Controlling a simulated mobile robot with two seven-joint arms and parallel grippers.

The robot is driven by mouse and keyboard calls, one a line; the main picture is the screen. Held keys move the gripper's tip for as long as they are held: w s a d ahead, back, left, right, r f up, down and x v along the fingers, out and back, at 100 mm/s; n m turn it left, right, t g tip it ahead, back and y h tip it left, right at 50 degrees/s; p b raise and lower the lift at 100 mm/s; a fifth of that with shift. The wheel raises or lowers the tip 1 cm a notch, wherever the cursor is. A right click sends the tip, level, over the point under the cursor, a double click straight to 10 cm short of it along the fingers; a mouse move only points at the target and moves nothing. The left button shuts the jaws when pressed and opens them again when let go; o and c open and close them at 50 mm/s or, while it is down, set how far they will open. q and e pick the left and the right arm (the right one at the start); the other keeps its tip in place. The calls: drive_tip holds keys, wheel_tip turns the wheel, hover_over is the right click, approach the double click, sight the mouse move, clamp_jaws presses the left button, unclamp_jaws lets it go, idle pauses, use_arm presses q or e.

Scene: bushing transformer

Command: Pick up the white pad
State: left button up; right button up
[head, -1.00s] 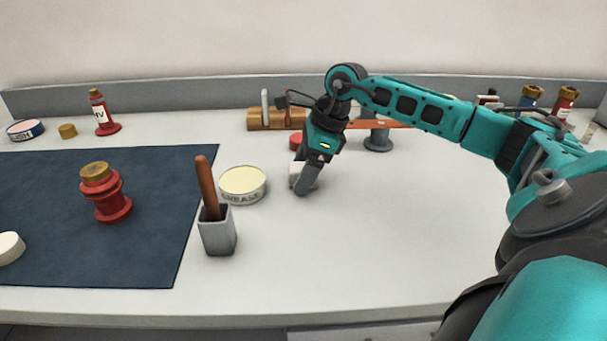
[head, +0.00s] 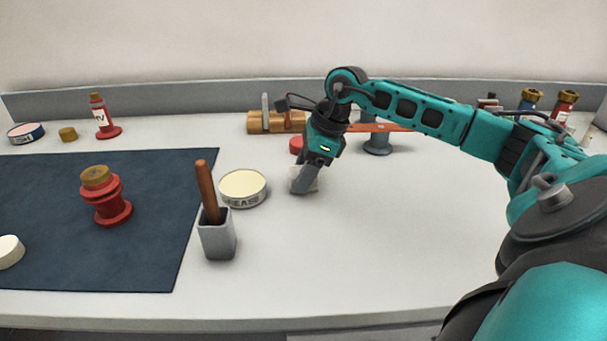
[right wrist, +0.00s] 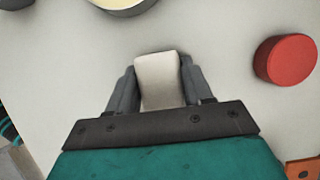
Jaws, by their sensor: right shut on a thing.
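The white pad (right wrist: 158,80) is a small pale block between the two fingers of my right gripper (right wrist: 158,88) in the right wrist view. The fingers press on it from both sides. In the head view my right gripper (head: 304,182) is low over the bench, just right of the grease tin, and mostly hides the pad (head: 295,172). I cannot tell whether the pad touches the bench. My left gripper is not in view.
The grease tin (head: 243,187) stands close on the left, with a grey holder and brown-handled tool (head: 217,238) in front of it. A red round piece (right wrist: 285,59) lies near the gripper. The bench (head: 390,240) is clear at front right. A dark mat (head: 60,250) covers the left.

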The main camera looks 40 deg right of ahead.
use_arm(q)
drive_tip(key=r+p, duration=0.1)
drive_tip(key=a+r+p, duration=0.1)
drive_tip(key=p, duration=0.1)
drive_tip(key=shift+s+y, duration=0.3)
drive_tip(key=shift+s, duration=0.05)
use_arm(e)
wheel_tip(320, 180, up, 20)
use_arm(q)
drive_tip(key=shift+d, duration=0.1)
use_arm(e)
drive_tip(key=o, duration=0.5)
drive_tip(key=c, duration=0.4)
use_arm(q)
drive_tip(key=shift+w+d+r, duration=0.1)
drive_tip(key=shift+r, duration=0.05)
